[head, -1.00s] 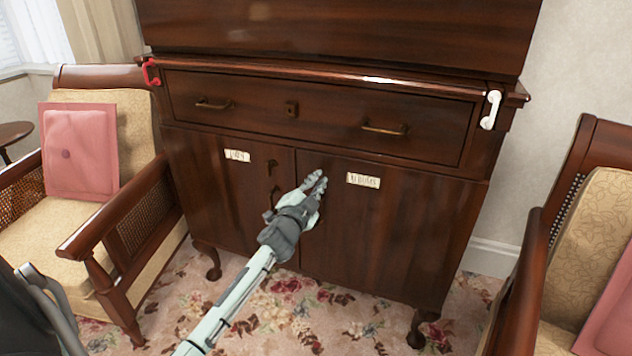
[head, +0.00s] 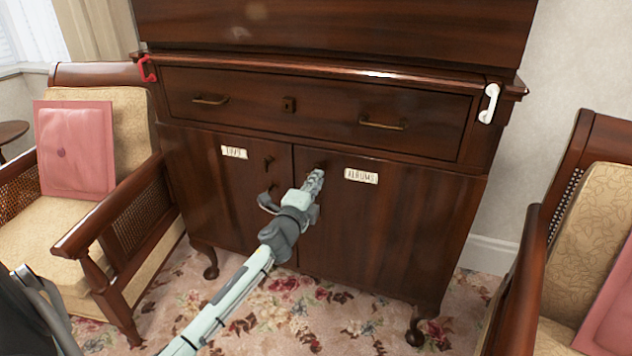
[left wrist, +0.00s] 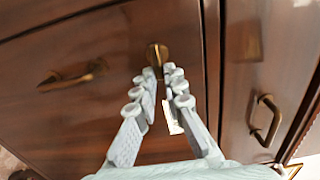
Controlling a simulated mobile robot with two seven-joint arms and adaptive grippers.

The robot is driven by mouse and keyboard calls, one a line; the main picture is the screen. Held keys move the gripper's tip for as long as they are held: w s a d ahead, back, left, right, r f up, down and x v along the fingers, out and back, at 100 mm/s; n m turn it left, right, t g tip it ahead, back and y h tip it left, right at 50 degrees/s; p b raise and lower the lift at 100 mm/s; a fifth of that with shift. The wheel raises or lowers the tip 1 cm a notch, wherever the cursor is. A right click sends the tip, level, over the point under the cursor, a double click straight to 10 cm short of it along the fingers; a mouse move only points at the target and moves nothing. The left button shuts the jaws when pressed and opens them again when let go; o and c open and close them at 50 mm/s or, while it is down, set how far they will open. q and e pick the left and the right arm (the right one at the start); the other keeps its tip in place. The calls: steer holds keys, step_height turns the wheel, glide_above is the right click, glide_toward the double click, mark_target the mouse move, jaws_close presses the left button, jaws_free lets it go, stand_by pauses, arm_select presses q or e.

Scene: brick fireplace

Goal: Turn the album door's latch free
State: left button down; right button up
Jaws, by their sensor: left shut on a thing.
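The album door (head: 400,225) is the right-hand door of the dark wood cabinet and has a white "ALBUMS" label (head: 361,176). It looks closed. My left gripper (head: 316,176) is at this door's upper left corner, left of the label. In the left wrist view its fingers (left wrist: 162,75) are close together on a small brass latch (left wrist: 157,52), whose top shows beyond the fingertips. In the head view the gripper hides most of the latch. My right gripper is not in view.
The left door (head: 215,190) has its own label (head: 234,152) and brass fittings near the centre gap. A drawer (head: 320,110) with two handles is above. Armchairs stand at the left (head: 110,200) and right (head: 560,220). Flowered carpet (head: 330,310) lies in front.

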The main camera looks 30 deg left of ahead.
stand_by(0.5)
arm_select(q)
steer(key=c, duration=1.6)
jaws_free()
steer(key=shift+s, duration=0.15)
steer(key=v, duration=1.1)
steer(key=shift+s+d, duration=0.25)
steer(key=shift+s, duration=0.1)
